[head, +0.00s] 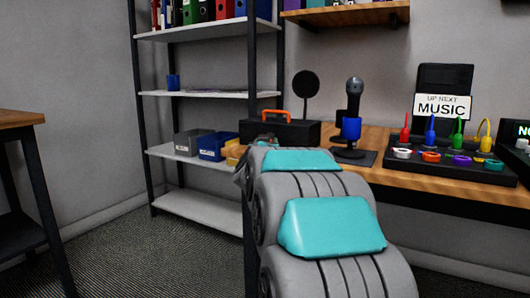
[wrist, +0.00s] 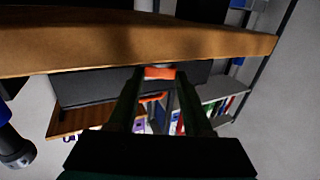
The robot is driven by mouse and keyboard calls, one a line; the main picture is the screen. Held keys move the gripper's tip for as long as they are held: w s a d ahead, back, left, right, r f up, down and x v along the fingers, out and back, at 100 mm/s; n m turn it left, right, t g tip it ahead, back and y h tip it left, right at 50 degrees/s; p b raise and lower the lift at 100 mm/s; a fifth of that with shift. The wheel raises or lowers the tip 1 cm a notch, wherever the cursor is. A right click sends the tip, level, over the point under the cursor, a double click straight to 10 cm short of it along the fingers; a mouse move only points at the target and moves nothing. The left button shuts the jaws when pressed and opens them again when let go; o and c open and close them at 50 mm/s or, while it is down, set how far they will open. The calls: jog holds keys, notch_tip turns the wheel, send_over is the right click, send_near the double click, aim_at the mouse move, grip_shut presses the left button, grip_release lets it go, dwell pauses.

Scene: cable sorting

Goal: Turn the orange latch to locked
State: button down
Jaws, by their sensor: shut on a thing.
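The orange latch (wrist: 160,72) shows as a short orange bar on the front of a black box in the wrist view. My gripper (wrist: 161,77) has its two dark fingers on either side of the latch, closed on it. The black box (head: 283,131) stands on the wooden desk in the head view, with an orange handle (head: 276,115) on top. That handle also shows beyond the fingers in the wrist view (wrist: 150,97). In the head view my arm hides the latch and the fingertips. I cannot tell the latch's exact angle.
The wooden desk (head: 450,178) carries a microphone (head: 354,95) right of the box, then a black rack (head: 440,168) of coloured plugs and rings. A metal shelf (head: 190,93) with bins and binders stands left of the box. Open floor (head: 140,255) lies at the lower left.

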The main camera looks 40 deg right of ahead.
jog(key=shift+s+d+n+t+y, duration=0.15)
jog(key=shift+d+n+t+y, duration=0.05)
jog(key=shift+n+t+y, duration=0.8)
jog(key=shift+y, duration=0.5)
jog(key=shift+c, duration=1.6)
grip_release()
jog(key=shift+r+h, duration=0.1)
jog(key=shift+h, duration=0.4)
